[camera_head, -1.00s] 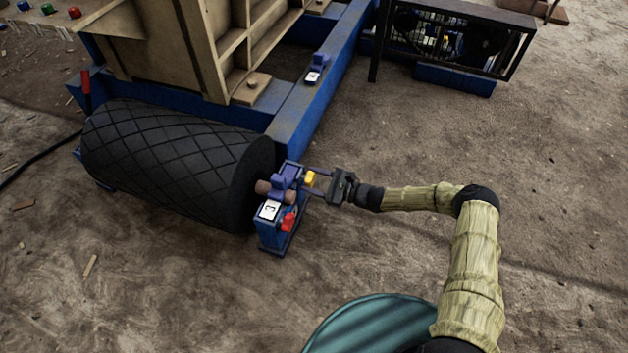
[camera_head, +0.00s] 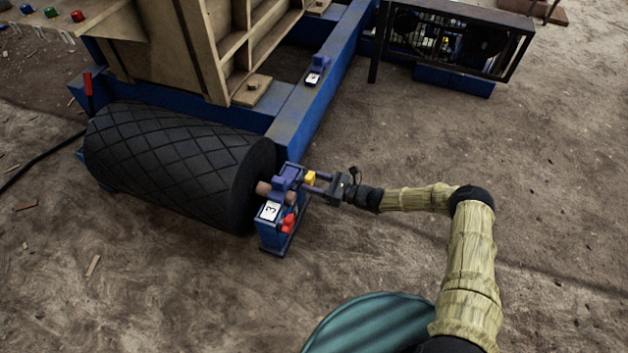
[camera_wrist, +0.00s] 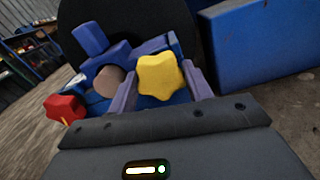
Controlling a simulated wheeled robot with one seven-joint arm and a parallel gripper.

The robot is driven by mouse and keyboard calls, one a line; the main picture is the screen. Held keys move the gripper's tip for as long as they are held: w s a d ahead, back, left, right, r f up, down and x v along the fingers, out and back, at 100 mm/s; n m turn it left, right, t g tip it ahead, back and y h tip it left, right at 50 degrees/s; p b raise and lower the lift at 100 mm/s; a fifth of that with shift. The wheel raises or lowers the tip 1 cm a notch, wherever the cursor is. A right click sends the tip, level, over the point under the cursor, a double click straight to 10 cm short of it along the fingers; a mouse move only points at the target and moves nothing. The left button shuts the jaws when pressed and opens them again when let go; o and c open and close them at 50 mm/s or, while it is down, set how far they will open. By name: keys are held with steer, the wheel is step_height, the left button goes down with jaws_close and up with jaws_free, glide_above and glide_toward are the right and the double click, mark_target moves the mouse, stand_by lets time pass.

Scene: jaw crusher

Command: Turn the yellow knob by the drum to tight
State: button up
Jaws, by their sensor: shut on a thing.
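The yellow knob (camera_head: 310,177) sits on the blue bearing stand (camera_head: 270,236) at the right end of the black drum (camera_head: 180,165). In the wrist view the yellow knob (camera_wrist: 160,75) is star-shaped and lies between the two purple-grey fingers. My gripper (camera_head: 313,183) reaches in from the right and is shut on the yellow knob. In the wrist view the fingers of my gripper (camera_wrist: 160,90) stand on either side of it. Any mark showing how tight the knob is cannot be made out.
A red knob (camera_head: 288,223) is on the same stand, in front of the yellow one; it also shows in the wrist view (camera_wrist: 65,107). A white label with a 3 (camera_head: 269,211) is beside it. A blue frame beam (camera_head: 315,90) runs behind. The ground to the right is open.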

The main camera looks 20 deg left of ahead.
steer(key=m, duration=0.4)
steer(key=shift+m, duration=0.3)
steer(key=m, duration=0.4)
steer(key=shift+m, duration=0.3)
steer(key=m, duration=0.4)
steer(key=shift+w+m, duration=0.1)
steer(key=shift+m, duration=2.5)
steer(key=o, duration=1)
steer(key=shift+d, duration=0.15)
